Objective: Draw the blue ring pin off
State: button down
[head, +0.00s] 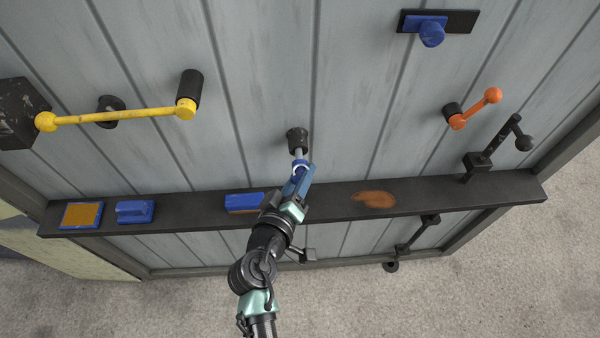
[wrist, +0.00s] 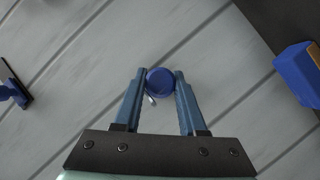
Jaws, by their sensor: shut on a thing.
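The blue ring pin (head: 300,163) has a blue head and a short pale shaft. The shaft meets a dark round socket (head: 297,136) on the grey panel; how deep it sits I cannot tell. My gripper (head: 302,174) is shut on the pin's blue head. In the wrist view the round blue head (wrist: 160,82) sits between the two fingertips (wrist: 160,76), touched on both sides. A thin pale bit shows just below it. The socket is hidden there.
A dark ledge (head: 330,198) runs across the panel behind my gripper, carrying several blue blocks (head: 135,211) and a brown patch (head: 373,199). A yellow crank (head: 115,115) is at left, an orange lever (head: 475,108) and black handle (head: 500,140) at right, a blue knob (head: 431,34) above.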

jog(key=shift+s, duration=1.15)
dwell(0.4)
jog(key=shift+s+d, duration=0.1)
jog(key=shift+s, duration=0.8)
jog(key=shift+r, duration=0.15)
notch_tip(320, 180, up, 8)
jog(key=p, duration=0.6)
jog(key=shift+p, duration=0.3)
dwell(0.5)
